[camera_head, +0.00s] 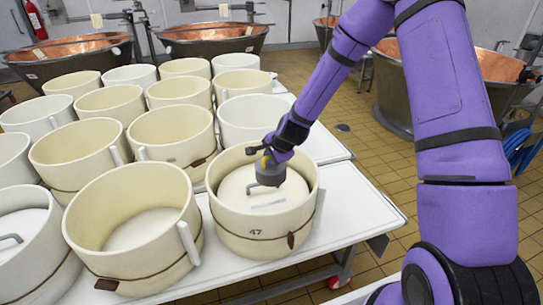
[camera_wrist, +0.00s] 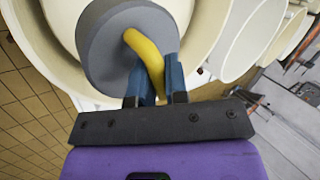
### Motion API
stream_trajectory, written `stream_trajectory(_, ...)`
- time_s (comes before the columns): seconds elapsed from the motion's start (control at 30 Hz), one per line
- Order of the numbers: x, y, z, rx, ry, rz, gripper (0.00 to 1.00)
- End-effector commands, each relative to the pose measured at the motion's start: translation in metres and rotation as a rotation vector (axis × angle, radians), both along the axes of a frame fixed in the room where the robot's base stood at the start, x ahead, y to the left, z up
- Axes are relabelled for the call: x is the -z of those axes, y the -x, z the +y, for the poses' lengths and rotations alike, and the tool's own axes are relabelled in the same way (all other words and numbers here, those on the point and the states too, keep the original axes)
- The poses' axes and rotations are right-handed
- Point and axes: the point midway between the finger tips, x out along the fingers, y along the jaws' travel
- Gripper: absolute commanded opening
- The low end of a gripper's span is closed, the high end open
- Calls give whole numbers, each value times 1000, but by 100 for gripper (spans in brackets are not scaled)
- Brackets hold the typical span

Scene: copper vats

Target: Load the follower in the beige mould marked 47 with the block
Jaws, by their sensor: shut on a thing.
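The beige mould marked 47 (camera_head: 228,222) stands near the front right of the white table. A pale round follower (camera_head: 238,190) with a small grey handle lies inside it. My gripper (camera_head: 270,153) is shut on the yellow handle (camera_wrist: 154,62) of the grey round block (camera_head: 268,174). The block is over the follower, within the mould's rim outline; I cannot tell whether it touches the follower. In the wrist view the block (camera_wrist: 105,45) hangs from my gripper (camera_wrist: 154,88), with the mould's rim around it.
Several other beige and white moulds crowd the table (camera_head: 342,205) to the left and behind; an empty beige one (camera_head: 125,255) is close on the left. Copper vats (camera_head: 215,40) stand at the back and right.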

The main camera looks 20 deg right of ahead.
Motion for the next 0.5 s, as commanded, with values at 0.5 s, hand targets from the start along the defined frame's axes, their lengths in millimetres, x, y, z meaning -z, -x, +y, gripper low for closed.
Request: stream_trajectory(0.5, 33, -1, 0, -1, 0, -2, 0)
